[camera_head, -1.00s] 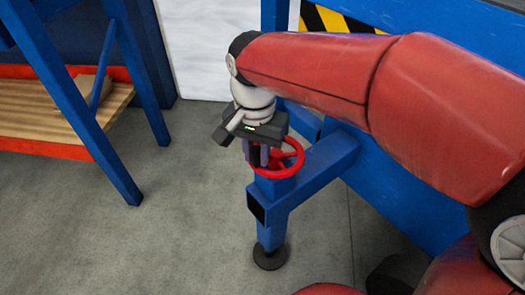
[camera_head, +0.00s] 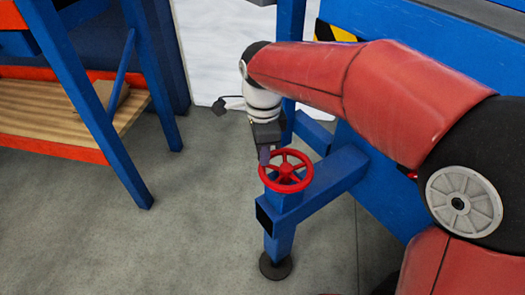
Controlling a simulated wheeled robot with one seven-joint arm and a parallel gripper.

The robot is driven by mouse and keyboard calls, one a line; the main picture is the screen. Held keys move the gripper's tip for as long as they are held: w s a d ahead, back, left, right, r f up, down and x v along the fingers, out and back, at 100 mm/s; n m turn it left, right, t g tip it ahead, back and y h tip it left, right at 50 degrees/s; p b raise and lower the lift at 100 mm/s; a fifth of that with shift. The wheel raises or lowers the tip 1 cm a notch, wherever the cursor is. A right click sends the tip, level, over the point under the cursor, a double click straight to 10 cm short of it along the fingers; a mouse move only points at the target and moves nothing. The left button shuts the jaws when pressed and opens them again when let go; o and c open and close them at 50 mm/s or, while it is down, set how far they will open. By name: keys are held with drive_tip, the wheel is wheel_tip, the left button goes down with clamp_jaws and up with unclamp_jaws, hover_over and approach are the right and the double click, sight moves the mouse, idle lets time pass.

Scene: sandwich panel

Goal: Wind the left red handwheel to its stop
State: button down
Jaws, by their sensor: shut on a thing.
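The red handwheel (camera_head: 286,171) lies flat on top of a blue post (camera_head: 281,240) that stands on a round dark foot. Its rim, spokes and hub show. My gripper (camera_head: 265,156) points down at the wheel's far left edge and is shut on the rim there. The fingertips are small in the view and partly hidden by the rim.
A blue square-tube beam (camera_head: 325,187) runs from the post to the blue frame at right. A blue rack with a wooden shelf (camera_head: 60,112) stands at left. The grey floor (camera_head: 170,235) between is clear.

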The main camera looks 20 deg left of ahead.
sight(273, 152)
drive_tip(key=w+m, duration=0.1)
drive_tip(key=m, duration=0.1)
drive_tip(key=w+m, duration=0.1)
drive_tip(key=m, duration=0.1)
drive_tip(key=shift+m, duration=0.3)
drive_tip(key=shift+w+d+m, duration=0.2)
drive_tip(key=shift+w+m, duration=0.2)
drive_tip(key=shift+m, duration=0.4)
drive_tip(key=shift+w+d+m, duration=0.2)
drive_tip(key=shift+w+m, duration=0.2)
drive_tip(key=shift+m, duration=0.4)
drive_tip(key=c, duration=1.3)
unclamp_jaws()
wheel_tip(273, 152, up, 8)
drive_tip(key=shift+f, duration=0.1)
